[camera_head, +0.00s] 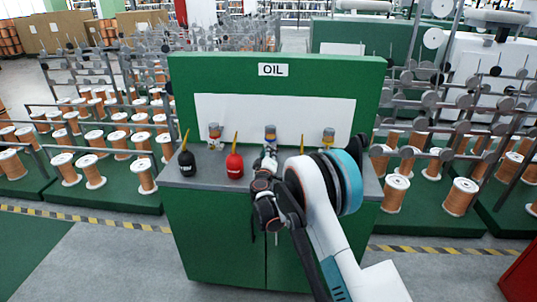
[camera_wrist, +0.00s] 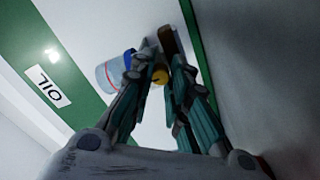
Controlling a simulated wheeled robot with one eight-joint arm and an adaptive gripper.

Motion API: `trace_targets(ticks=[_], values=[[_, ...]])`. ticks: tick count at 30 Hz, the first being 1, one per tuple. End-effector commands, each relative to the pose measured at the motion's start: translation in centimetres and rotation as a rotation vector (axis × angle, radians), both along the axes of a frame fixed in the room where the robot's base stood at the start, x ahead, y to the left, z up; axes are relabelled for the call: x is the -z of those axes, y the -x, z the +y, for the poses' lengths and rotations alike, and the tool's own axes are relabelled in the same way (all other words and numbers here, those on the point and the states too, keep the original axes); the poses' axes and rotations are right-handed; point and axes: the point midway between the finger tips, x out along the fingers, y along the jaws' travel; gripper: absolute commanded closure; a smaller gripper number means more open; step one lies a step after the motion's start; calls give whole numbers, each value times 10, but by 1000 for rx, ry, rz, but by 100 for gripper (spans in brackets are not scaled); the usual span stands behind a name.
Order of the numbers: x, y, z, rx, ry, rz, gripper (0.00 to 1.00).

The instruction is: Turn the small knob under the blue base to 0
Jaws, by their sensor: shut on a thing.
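In the head view, the blue base (camera_head: 270,138) belongs to the middle of three oil dispensers on the white panel. My gripper (camera_head: 267,158) is right in front of and just below it, and hides what is under it. In the wrist view, the blue base (camera_wrist: 129,58) shows under a clear container (camera_wrist: 108,75). A small round yellow knob (camera_wrist: 160,76) sits beside it, between the fingers of my gripper (camera_wrist: 166,62), which are shut on it. Any number marks on the knob are too small to read.
A black oil can (camera_head: 187,164) and a red oil can (camera_head: 234,166) stand on the grey counter (camera_head: 207,180), left of my arm. The left dispenser (camera_head: 215,133) and right dispenser (camera_head: 328,138) flank the middle one. The OIL sign (camera_head: 273,70) is above.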

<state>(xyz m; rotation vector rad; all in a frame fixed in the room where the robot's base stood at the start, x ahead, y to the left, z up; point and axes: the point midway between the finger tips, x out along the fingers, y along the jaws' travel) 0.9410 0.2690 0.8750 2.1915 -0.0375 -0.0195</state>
Motion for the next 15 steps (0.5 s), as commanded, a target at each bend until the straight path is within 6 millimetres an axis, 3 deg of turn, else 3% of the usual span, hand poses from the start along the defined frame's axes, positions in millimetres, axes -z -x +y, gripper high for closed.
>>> trace_targets(ticks=[15], values=[[2,0,1,-1,465,16,100]])
